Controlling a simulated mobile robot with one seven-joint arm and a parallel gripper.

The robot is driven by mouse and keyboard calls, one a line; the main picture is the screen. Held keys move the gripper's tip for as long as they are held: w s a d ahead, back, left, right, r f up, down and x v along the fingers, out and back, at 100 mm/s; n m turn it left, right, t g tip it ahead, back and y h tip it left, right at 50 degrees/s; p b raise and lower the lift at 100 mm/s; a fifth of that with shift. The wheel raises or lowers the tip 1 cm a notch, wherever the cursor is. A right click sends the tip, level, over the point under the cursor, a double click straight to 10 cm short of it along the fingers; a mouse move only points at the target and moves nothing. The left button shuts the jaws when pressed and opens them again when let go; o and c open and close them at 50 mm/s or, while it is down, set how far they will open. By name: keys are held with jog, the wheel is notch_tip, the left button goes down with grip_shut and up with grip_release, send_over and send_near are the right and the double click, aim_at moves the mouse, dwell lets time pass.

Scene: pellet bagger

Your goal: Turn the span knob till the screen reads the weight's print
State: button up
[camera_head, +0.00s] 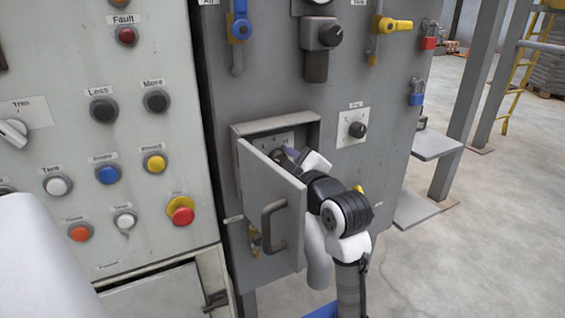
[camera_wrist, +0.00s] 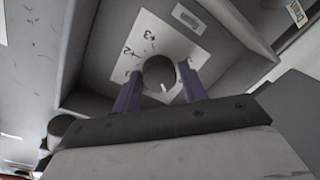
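A round dark knob (camera_wrist: 158,76) with a pale pointer mark sits on a white dial plate (camera_wrist: 150,38) with numbers, inside a recessed box. The head view shows the plate (camera_head: 270,141) in the box, with the knob hidden. In the head view my gripper (camera_head: 289,152) reaches into the box from the right. The screen and the weight are not seen in either view.
The box's grey door (camera_head: 272,205), with a dark handle (camera_head: 268,225), stands open close to my arm. A knob (camera_head: 357,130) on a white plate is right of the box. The panel on the left carries several buttons and an emergency stop (camera_head: 181,212).

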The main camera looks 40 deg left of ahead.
jog(key=o, duration=0.3)
jog(key=shift+d, duration=0.1)
jog(key=v, duration=1.3)
jog(key=shift+s+d+b, duration=0.15)
jog(key=shift+d+b, duration=0.15)
jog(key=shift+b, duration=0.15)
jog(key=shift+r, duration=0.1)
